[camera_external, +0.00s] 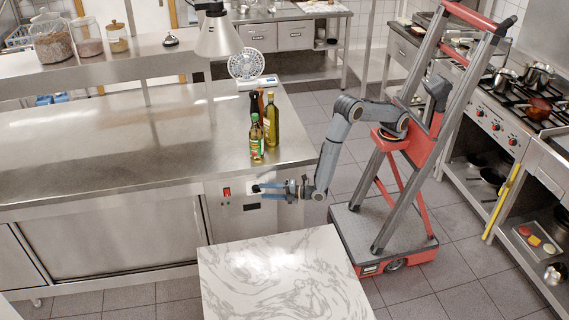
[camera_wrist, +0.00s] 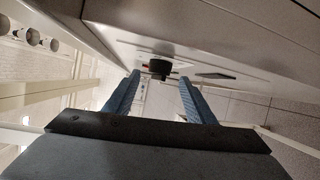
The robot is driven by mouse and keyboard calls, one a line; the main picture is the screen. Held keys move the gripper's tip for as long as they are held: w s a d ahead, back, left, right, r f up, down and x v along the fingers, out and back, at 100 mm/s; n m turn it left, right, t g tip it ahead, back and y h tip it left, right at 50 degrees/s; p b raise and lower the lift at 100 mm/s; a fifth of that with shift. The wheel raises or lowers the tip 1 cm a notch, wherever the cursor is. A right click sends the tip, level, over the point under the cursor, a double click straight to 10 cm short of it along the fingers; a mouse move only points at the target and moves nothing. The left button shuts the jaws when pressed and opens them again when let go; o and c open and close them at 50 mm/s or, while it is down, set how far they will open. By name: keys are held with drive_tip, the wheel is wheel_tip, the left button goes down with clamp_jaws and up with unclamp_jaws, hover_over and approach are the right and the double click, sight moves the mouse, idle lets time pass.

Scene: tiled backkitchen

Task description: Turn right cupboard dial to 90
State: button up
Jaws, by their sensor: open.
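The right cupboard dial (camera_wrist: 160,67) is a black round knob on the steel front panel, seen ahead between the fingertips in the wrist view. In the external view the dial (camera_external: 256,188) shows as a small dark spot just left of the fingertips. My gripper (camera_external: 264,191) is open, with its blue fingers pointing left at the panel below the counter edge. In the wrist view my gripper (camera_wrist: 160,80) has one finger on each side of the dial's line, with nothing held. I cannot tell whether the tips touch the dial; its angle marks are unreadable.
A red switch (camera_external: 227,191) sits on the panel left of the dial. Bottles (camera_external: 271,122) stand on the counter above. A marble-topped table (camera_external: 285,275) stands in front, close below my gripper. Stoves (camera_external: 510,120) line the right side.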

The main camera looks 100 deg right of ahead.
drive_tip(key=shift+v, duration=2.55)
